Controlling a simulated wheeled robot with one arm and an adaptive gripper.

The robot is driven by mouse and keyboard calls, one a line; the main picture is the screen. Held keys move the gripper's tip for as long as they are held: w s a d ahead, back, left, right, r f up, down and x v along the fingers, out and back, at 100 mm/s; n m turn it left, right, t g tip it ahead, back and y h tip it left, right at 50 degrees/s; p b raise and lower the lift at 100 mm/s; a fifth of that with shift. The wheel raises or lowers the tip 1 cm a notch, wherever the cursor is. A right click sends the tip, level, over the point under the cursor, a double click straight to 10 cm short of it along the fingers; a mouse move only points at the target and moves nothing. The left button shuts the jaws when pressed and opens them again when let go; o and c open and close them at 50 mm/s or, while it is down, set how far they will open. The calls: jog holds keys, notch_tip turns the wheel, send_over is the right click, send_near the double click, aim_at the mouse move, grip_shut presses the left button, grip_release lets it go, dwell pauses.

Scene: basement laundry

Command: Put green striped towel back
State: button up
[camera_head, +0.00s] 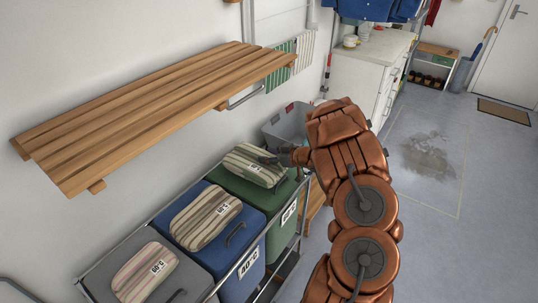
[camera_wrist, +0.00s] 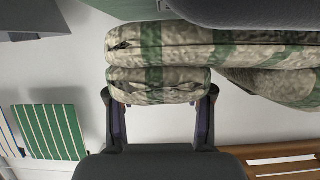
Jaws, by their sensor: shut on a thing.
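The green striped towel (camera_head: 252,166), folded, beige with green stripes, is at the lid of the green bin (camera_head: 262,203). In the wrist view the towel (camera_wrist: 158,50) fills the upper middle, its lower fold between my two fingers. My gripper (camera_head: 278,158) reaches it from the right in the head view; in the wrist view my gripper (camera_wrist: 161,93) is shut on that fold. Whether the towel rests on the lid or is slightly raised, I cannot tell. My arm hides part of the area right of the bin.
A blue bin (camera_head: 252,277) and a grey bin (camera_head: 190,275) stand in the same rack, each with a folded striped towel on top. A slatted wooden shelf (camera_head: 150,105) juts from the wall above. Striped cloths (camera_head: 280,66) hang beyond it. A grey basket (camera_head: 285,122) stands behind.

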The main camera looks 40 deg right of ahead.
jog(key=o, duration=1.4)
